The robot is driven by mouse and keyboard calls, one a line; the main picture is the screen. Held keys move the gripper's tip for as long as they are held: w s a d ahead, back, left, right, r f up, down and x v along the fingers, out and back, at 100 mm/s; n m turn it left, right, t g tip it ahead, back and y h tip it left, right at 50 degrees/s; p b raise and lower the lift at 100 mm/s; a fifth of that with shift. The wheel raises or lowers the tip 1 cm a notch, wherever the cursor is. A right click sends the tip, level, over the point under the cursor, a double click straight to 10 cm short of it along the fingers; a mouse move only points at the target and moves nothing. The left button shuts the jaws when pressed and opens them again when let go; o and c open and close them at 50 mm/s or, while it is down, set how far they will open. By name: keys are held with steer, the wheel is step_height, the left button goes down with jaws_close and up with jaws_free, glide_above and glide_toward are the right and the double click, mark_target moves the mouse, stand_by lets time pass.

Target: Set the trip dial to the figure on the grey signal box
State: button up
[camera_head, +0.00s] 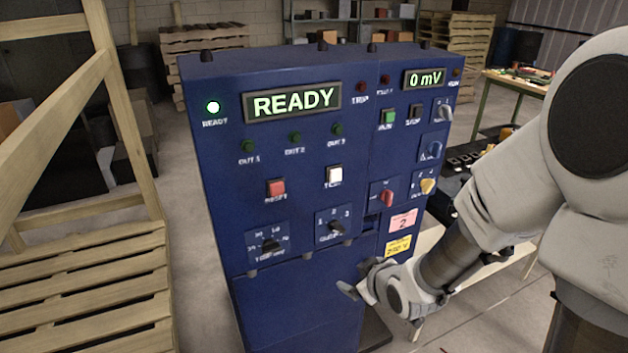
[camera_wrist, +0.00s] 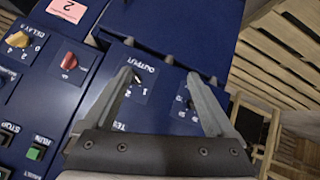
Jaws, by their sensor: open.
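The trip dial (camera_head: 270,245) is a small black knob on a scale plate at the lower left of the blue cabinet's front. Its exact setting is too small to read. In the wrist view, the trip dial (camera_wrist: 190,103) is upside down and partly covered by one finger. My gripper (camera_head: 354,277) is open and empty, low in front of the cabinet, below and right of the dial. In the wrist view, my gripper (camera_wrist: 160,72) has its fingers spread toward the panel. I cannot make out a grey signal box in either view.
The blue cabinet (camera_head: 250,170) shows READY and 0 mV. The output selector (camera_head: 336,226) sits right of the trip dial. A red knob (camera_head: 386,198) and yellow knob (camera_head: 427,187) are farther right. A wooden pallet (camera_head: 90,310) stands left; bare floor lies between.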

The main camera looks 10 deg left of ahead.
mark_target(273, 252)
steer(key=s+a+f+n+y+p, duration=0.1)
steer(key=s+a+f+n+y, duration=0.1)
steer(key=a+f+y, duration=0.45)
steer(key=s+a+r+m+t+p, duration=0.2)
steer(key=s+a+r+m+t, duration=0.1)
steer(key=s+a+m+t, duration=0.25)
steer(key=shift+n+t+h, duration=0.25)
steer(key=shift+t+h, duration=0.1)
steer(key=shift+t, duration=0.1)
steer(key=b+x, duration=0.3)
steer(key=x, duration=0.2)
steer(key=b+x, duration=0.3)
steer(key=x, duration=0.3)
steer(key=b+x, duration=0.3)
steer(key=x, duration=0.2)
steer(key=shift+w+d+f, duration=0.15)
steer(key=shift+w+d, duration=0.1)
steer(key=shift+w, duration=0.2)
